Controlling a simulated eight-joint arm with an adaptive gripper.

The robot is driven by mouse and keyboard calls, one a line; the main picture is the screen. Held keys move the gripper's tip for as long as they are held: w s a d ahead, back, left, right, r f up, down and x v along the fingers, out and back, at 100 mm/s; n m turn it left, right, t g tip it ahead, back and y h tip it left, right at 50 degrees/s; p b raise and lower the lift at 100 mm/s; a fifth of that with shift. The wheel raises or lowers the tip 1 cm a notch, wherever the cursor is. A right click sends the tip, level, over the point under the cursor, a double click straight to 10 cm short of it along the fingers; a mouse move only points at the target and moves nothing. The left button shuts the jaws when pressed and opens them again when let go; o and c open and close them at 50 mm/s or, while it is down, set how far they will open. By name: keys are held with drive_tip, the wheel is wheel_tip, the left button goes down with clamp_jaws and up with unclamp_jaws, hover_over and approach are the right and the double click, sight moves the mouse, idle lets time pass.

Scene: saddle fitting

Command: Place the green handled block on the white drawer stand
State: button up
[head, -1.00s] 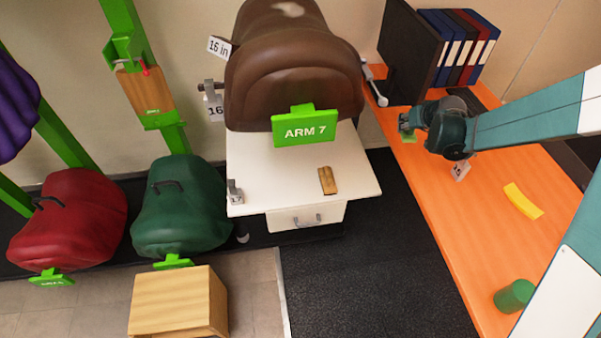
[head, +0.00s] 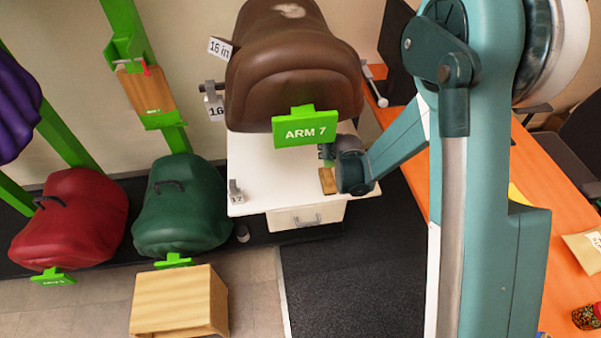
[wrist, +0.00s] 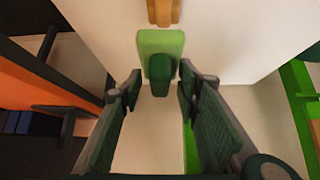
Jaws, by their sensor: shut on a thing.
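The white drawer stand (head: 275,172) stands below the brown saddle, its drawer facing forward. My gripper (head: 327,153) is over the right part of its top, behind the small wooden block. In the wrist view my gripper (wrist: 160,78) is shut on the dark green handle of the green handled block (wrist: 161,43), whose body is light green. The stand's white top (wrist: 225,35) shows beyond it. I cannot tell whether the block touches the top. In the head view my arm and gripper mostly hide the block.
The wooden block (head: 327,181) lies on the stand close to the green block; it also shows in the wrist view (wrist: 161,10). A small tag holder (head: 236,191) stands at the stand's front left. The brown saddle (head: 290,75) and ARM 7 sign (head: 306,127) overhang the back.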

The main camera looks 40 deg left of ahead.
drive_tip(key=s+a+f, duration=0.3)
drive_tip(key=s+a, duration=0.5)
drive_tip(key=shift+s+a+n, duration=0.2)
drive_tip(key=shift+a+n, duration=0.05)
drive_tip(key=shift+n, duration=0.05)
drive_tip(key=shift+f, duration=3.1)
drive_tip(key=shift+f+b, duration=0.5)
drive_tip(key=shift+f, duration=1.35)
drive_tip(key=shift+f, duration=0.2)
drive_tip(key=o, duration=1)
drive_tip(key=shift+r, duration=0.1)
